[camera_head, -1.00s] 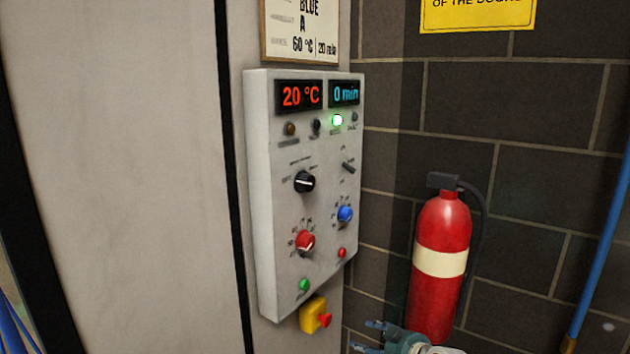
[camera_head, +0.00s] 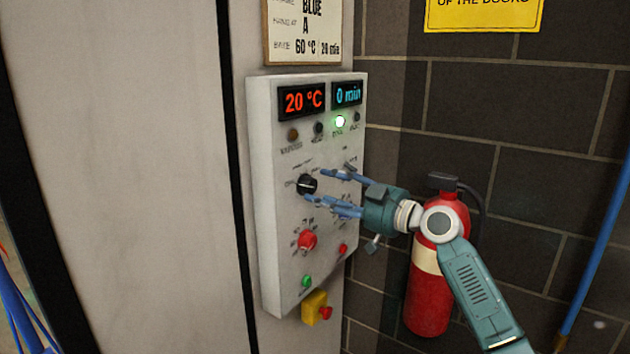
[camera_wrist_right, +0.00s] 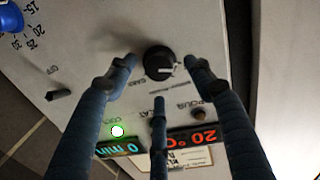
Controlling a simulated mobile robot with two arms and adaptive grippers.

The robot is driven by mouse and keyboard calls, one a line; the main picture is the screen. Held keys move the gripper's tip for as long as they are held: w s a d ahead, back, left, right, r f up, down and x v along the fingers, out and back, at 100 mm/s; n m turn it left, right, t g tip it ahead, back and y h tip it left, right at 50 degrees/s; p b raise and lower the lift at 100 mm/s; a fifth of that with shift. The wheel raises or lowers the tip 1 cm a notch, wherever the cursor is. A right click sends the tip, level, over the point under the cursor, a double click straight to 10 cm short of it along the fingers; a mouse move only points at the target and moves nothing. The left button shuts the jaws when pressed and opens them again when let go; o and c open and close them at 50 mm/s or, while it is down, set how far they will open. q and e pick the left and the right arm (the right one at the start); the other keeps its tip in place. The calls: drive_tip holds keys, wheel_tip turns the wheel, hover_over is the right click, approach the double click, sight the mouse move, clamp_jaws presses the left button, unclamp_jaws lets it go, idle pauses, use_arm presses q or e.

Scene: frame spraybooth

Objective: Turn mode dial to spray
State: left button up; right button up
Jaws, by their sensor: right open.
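The mode dial appears to be the black knob (camera_head: 307,184) in the middle left of the pale control panel (camera_head: 265,215). The black knob (camera_wrist_right: 159,62) is also in the right wrist view, with a white pointer mark; its labels are too blurred to read surely. My right gripper (camera_head: 316,186) is open, its blue fingers reaching in from the right to the knob. In the wrist view, the right gripper (camera_wrist_right: 161,66) has fingertips on either side of the knob and a third finger beside it. I cannot tell whether they touch it. My left gripper is not in view.
The panel also carries a red knob (camera_head: 307,240), a green button (camera_head: 307,281), a lit green lamp (camera_head: 340,121) and displays reading 20 °C and 0 min. A yellow emergency stop box (camera_head: 313,308) hangs below. A red fire extinguisher (camera_head: 428,305) stands behind my right arm.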

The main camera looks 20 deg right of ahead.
sight(313, 188)
drive_tip(key=shift+p+x, duration=0.5)
drive_tip(key=shift+x, duration=1.4)
drive_tip(key=shift+s+d, duration=0.1)
drive_tip(key=c, duration=1.2)
